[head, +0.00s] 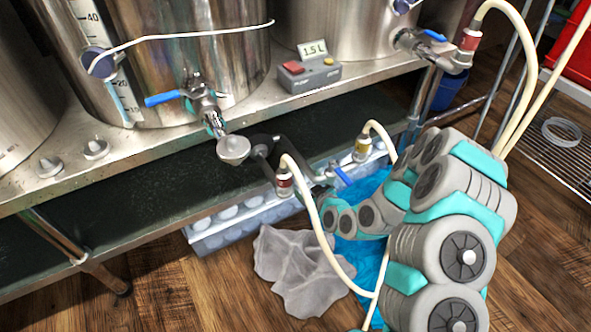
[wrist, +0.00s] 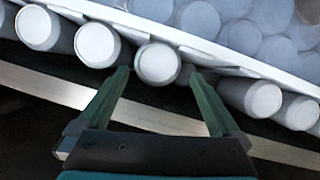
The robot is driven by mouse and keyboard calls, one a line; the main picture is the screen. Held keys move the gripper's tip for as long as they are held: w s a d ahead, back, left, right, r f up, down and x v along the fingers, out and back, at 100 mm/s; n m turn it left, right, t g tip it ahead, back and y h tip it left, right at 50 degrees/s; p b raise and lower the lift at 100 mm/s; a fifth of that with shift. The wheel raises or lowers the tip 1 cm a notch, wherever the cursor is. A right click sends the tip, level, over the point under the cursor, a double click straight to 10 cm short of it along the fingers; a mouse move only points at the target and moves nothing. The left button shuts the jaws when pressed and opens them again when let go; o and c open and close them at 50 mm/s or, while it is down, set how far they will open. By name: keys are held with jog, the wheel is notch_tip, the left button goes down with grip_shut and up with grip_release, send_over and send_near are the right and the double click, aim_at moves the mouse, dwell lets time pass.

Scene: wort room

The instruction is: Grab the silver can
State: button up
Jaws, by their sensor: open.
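Several silver cans with pale round ends form a slanting row in the wrist view. One silver can (wrist: 158,63) lies between and just beyond the fingertips of my gripper (wrist: 158,76). The jaws are open, one finger on each side of this can; I cannot tell if either touches it. Neighbouring cans (wrist: 97,45) stand close on the left, and another can (wrist: 263,100) is to the right. In the head view my arm reaches down toward the low shelf area, and its gripper is hidden.
A white edge (wrist: 230,62) runs along the row, with more blurred cans behind it. In the head view, a pale case (head: 215,240) sits under the steel shelf (head: 110,170). Hoses (head: 320,225) hang near my arm. A grey cloth (head: 300,275) lies on the wooden floor.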

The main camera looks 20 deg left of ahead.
aim_at(304, 177)
jog(key=shift+b+x, duration=0.6)
jog(key=shift+x, duration=1.95)
jog(key=shift+w+r, duration=0.1)
jog(key=shift+r, duration=0.05)
jog(key=shift+c, duration=0.2)
jog(key=c, duration=1.1)
jog(key=shift+r, duration=0.15)
jog(key=shift+r, duration=0.15)
jog(key=shift+d+r+p, duration=0.1)
jog(key=shift+d+p, duration=0.1)
jog(key=shift+p, duration=0.1)
jog(key=s+d+p, duration=0.4)
jog(key=s+d, duration=0.2)
jog(key=s+d+p, duration=0.5)
jog(key=s+d, duration=0.1)
jog(key=shift+s+d, duration=0.1)
jog(key=shift+s, duration=0.3)
